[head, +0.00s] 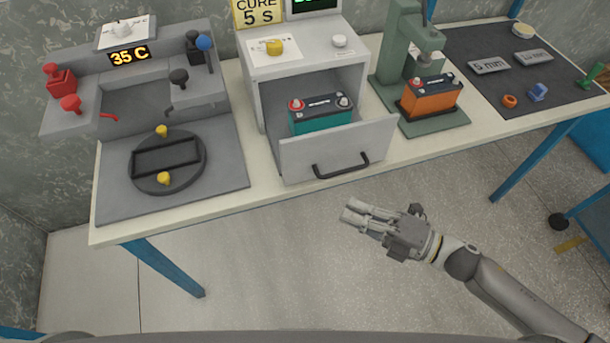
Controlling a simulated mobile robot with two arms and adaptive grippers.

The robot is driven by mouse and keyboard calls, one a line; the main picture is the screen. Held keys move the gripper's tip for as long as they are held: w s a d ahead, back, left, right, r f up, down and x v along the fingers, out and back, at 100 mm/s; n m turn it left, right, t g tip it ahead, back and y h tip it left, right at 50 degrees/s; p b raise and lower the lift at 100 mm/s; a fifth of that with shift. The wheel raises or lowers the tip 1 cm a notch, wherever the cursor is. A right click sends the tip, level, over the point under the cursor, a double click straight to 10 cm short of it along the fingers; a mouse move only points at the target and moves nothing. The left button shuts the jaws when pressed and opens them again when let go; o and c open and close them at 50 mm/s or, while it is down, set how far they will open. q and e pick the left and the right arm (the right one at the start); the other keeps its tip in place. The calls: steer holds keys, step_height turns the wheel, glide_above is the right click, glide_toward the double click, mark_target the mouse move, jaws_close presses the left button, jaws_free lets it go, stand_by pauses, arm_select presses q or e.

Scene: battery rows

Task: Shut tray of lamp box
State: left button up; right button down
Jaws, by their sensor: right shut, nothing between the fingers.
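The lamp box (298,82) is a light grey box on the bench, with a yellow knob and a white knob on its top. Its tray (296,155) is pulled out toward me, with a dark handle (341,166) on its front. A teal battery (320,114) with a red and a grey terminal sits in the tray. My right gripper (356,216) is shut and empty, in front of the bench edge and below the handle, apart from it. My left gripper is not in view.
A green press (393,50) holding an orange battery (432,97) stands right of the lamp box. A grey station with a round turntable (143,180) stands left. A dark mat (477,91) with small parts lies far right. The floor before the bench is clear.

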mark_target(290, 118)
steer(key=shift+w+d+p+x, duration=0.3)
steer(key=shift+p+x, duration=0.35)
steer(key=shift+x, duration=1.5)
steer(key=shift+w+d+p+x, duration=0.1)
steer(key=shift+w+p+x, duration=0.45)
steer(key=shift+x, duration=1.6)
steer(key=shift+w+d+p+x, duration=0.2)
steer(key=shift+p+x, duration=0.55)
steer(key=shift+x, duration=1.4)
steer(key=shift+r, duration=0.1)
steer(key=w+a+b, duration=0.2)
steer(key=w+b, duration=0.1)
steer(key=w, duration=0.3)
steer(key=w+a+b, duration=0.2)
steer(key=w+b, duration=0.1)
steer(key=w, duration=0.3)
steer(key=w+a+b, duration=0.1)
steer(key=w+b, duration=0.3)
steer(key=w, duration=0.2)
steer(key=shift+a, duration=0.4)
steer(key=shift+w+a, duration=0.1)
steer(key=shift+w, duration=0.25)
steer(key=shift+r, duration=0.25)
